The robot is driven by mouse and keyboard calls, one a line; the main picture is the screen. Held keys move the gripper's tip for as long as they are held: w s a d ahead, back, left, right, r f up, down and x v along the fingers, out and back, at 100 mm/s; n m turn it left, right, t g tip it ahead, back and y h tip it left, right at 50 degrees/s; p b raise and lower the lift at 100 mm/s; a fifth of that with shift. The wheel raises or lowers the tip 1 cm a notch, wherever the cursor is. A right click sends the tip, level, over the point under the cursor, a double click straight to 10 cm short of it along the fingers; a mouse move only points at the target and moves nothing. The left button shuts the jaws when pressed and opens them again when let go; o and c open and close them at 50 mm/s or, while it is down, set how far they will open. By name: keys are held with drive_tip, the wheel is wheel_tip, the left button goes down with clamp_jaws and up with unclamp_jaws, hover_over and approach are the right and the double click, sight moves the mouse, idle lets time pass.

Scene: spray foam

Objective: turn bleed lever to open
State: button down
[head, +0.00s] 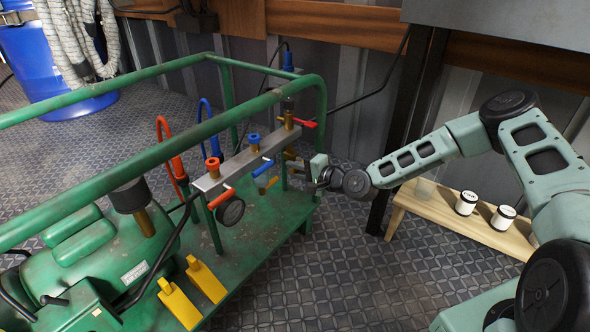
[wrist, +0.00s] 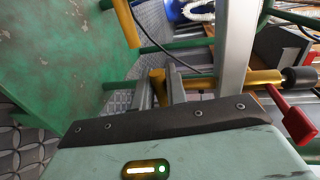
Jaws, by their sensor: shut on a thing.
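A manifold bar (head: 240,165) runs across the green frame and carries small valves with orange, blue and yellow handles. A red lever (head: 304,123) sticks out to the right from a brass fitting at the bar's far end. The red lever (wrist: 292,115) also shows at the right of the wrist view, apart from my fingers. My gripper (head: 304,168) is beside the bar's far end, below the red lever. In the wrist view my gripper (wrist: 161,88) is shut on a brass-coloured piece (wrist: 157,76). The fingers hide much of this piece, so I cannot tell its full shape.
The green frame's top rail (head: 150,152) and corner post stand close to my gripper. Orange and blue hoses rise behind the bar. A wooden bench (head: 445,209) with two white cans stands at the right. The patterned floor (head: 350,280) in front is clear.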

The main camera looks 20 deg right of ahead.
drive_tip(key=n+p, duration=0.1)
drive_tip(key=f+n+p, duration=0.1)
drive_tip(key=n+p, duration=0.1)
drive_tip(key=shift+d+f+n+t+h, duration=0.1)
drive_tip(key=shift+f+n+t+h, duration=0.1)
drive_tip(key=shift+n+t+h, duration=0.15)
drive_tip(key=shift+w+d+f+n+t+h+p, duration=0.15)
drive_tip(key=shift+w+d+f+n+t+p, duration=0.4)
drive_tip(key=shift+n, duration=1.45)
drive_tip(key=shift+w+d+f+n+t+h+p, duration=0.15)
drive_tip(key=shift+w+d+f+n+t+p, duration=0.4)
drive_tip(key=shift+n, duration=1.4)
drive_tip(key=shift+w+d+f+n+t+h+p, duration=0.15)
drive_tip(key=shift+d+f+n+t+p, duration=0.5)
drive_tip(key=shift+n, duration=1.35)
drive_tip(key=shift+r+g+p, duration=0.2)
drive_tip(key=shift+g+p, duration=0.1)
drive_tip(key=shift+p, duration=0.1)
drive_tip(key=c, duration=1.5)
unclamp_jaws()
drive_tip(key=shift+d, duration=0.1)
drive_tip(key=shift+o, duration=0.2)
drive_tip(key=shift+w, duration=0.1)
